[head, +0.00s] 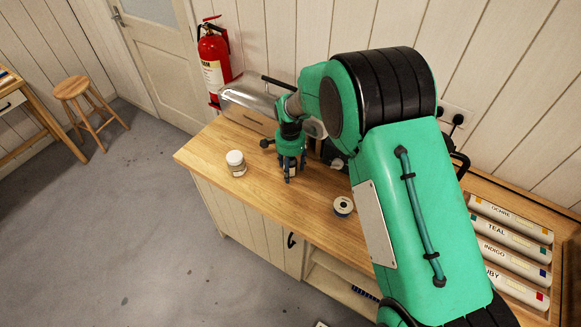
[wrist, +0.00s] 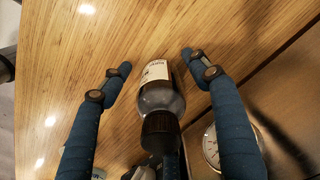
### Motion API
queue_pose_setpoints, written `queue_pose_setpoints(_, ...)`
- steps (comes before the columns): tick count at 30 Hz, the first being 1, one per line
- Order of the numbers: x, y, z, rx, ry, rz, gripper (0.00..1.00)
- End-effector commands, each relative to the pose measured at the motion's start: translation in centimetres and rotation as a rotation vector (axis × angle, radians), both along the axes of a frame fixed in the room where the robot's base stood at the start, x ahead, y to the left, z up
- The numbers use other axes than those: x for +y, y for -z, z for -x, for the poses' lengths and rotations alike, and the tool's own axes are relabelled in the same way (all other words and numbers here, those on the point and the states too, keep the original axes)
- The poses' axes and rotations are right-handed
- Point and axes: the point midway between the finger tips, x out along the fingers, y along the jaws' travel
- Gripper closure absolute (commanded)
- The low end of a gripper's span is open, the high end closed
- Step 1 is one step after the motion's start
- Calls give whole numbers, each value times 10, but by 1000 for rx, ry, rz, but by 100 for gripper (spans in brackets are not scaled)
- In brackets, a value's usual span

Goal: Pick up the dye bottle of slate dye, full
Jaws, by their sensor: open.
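The dye bottle (wrist: 158,98) has a dark cap, a dark grey body and a pale label whose text I cannot read fully. In the wrist view it lies between the two fingers of my gripper (wrist: 157,61), with a gap on each side. My gripper is open and the fingers do not appear to touch the bottle. In the head view my gripper (head: 290,172) is low over the wooden worktop, and the fingers hide most of the bottle. I cannot tell the dye's name from these frames.
The worktop (head: 205,150) holds a white-lidded jar (head: 236,163) left of my gripper and a small round container (head: 343,207) to the right. A metal cylinder (head: 250,101) lies behind; a dial gauge (wrist: 212,148) shows close to the right finger.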

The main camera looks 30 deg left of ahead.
Motion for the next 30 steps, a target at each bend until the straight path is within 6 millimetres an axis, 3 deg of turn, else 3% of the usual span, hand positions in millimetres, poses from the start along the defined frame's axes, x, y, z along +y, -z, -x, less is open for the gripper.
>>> queue_pose_setpoints(15,0,0,0,0,0,-1,39)
queue_pose_setpoints(16,0,0,0,0,0,-1,41)
queue_pose_setpoints(24,0,0,0,0,0,-1,90)
queue_pose_setpoints(30,0,0,0,-1,0,-1,91)
